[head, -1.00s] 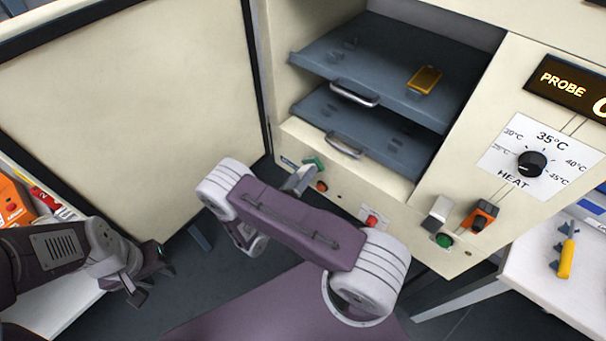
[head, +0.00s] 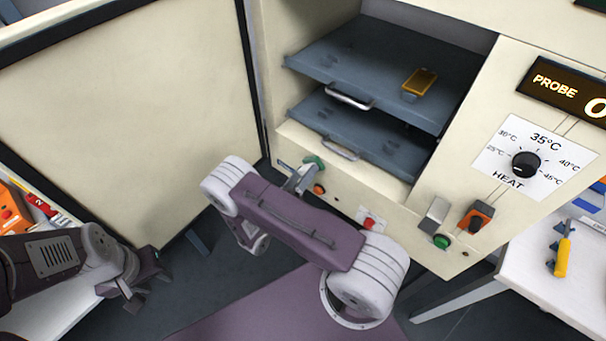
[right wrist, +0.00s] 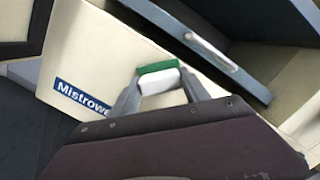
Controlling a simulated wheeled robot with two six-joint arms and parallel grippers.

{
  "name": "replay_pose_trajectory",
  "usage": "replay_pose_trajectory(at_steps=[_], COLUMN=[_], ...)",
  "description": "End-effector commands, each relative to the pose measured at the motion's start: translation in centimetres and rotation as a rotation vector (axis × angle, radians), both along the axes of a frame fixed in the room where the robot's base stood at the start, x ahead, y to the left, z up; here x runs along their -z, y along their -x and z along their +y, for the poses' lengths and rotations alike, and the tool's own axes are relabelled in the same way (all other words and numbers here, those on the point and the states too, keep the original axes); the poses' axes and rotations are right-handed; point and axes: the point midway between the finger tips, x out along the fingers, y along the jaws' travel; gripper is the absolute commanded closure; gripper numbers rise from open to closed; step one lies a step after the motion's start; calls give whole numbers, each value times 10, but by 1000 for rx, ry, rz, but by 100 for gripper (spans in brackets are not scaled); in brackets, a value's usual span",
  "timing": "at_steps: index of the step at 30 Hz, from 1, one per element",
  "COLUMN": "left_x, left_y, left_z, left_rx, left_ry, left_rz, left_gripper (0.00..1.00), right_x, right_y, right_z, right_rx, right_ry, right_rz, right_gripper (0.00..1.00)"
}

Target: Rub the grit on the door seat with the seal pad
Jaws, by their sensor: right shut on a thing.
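The seal pad (right wrist: 158,78), a white block with a green face, is gripped between the fingertips of my right gripper (right wrist: 155,88). In the head view the pad's green part (head: 314,162) shows at the lower left of the cabinet front, close to the cream rim under the shelves. I take this rim as the door seat (head: 345,165); it also shows in the right wrist view (right wrist: 110,60). I cannot tell whether the pad touches it. No grit can be made out. My left gripper (head: 142,284) is empty with its fingers apart, low at the left.
The cabinet door (head: 130,110) stands open at the left. Two grey shelves (head: 345,55) with handles jut out above the pad; a yellow cell (head: 419,82) lies on the upper one. A heat knob (head: 525,165) and buttons are on the front. A white table (head: 520,285) stands right.

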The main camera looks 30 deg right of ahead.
Motion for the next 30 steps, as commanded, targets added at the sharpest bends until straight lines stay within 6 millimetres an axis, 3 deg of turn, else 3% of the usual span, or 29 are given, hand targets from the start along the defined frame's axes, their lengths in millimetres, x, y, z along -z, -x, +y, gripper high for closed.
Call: replay_pose_trajectory(at_steps=[12,20,30], left_x=[-15,-16,-28], left_y=[0,0,0], left_z=[0,0,0], left_rx=[0,0,0], left_ry=[0,0,0], left_rz=[0,0,0], left_gripper=[64,64,64], right_x=[-2,-1,-1], right_y=[31,37,66], right_z=[-11,-13,-28], right_rx=[0,-1,0], right_ry=[2,1,1], right_rz=[3,1,3], right_gripper=[84,84,84])
